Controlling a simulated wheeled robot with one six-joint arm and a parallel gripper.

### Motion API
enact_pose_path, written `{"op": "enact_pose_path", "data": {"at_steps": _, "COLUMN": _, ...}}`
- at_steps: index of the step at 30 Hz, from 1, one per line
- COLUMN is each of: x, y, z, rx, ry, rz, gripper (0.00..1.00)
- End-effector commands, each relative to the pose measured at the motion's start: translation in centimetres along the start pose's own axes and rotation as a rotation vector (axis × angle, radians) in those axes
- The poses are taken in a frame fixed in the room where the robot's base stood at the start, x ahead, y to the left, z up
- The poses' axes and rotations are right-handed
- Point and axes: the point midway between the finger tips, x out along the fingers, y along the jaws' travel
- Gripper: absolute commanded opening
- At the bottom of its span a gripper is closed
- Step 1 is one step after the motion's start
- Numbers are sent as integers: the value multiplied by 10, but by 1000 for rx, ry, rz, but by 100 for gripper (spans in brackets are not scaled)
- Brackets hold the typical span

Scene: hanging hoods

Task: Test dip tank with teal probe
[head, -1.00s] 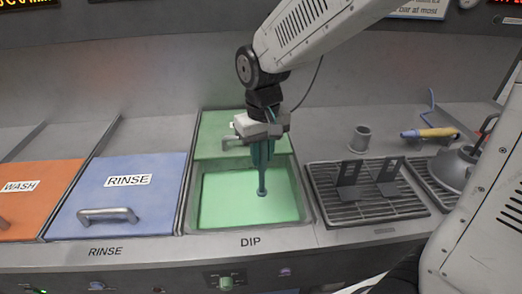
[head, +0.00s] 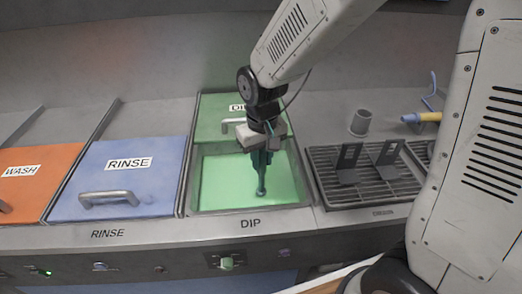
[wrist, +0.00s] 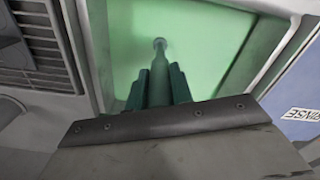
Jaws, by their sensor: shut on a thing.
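The dip tank (head: 225,188) stands open at the middle of the counter, labelled DIP, with green liquid inside. Its green lid (head: 212,122) is slid to the back. My gripper (head: 260,158) is over the tank, shut on the teal probe (head: 262,182), which points down with its rounded tip toward the liquid. In the wrist view the probe (wrist: 159,70) extends from between my teal fingers (wrist: 158,88) over the green surface. I cannot tell whether the tip touches the liquid.
A closed blue rinse lid (head: 160,185) and an orange wash lid (head: 50,165) lie to the left. A drain rack (head: 370,190) with two upright holders stands right of the tank. A grey cup (head: 360,122) and a yellow-and-blue tool (head: 422,117) are behind it.

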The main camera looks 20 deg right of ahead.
Motion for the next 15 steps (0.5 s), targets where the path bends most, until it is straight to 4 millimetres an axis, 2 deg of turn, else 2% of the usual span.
{"op": "enact_pose_path", "data": {"at_steps": 15, "x": 41, "y": 0, "z": 1, "rx": 0, "ry": -3, "rz": 0, "gripper": 0}}
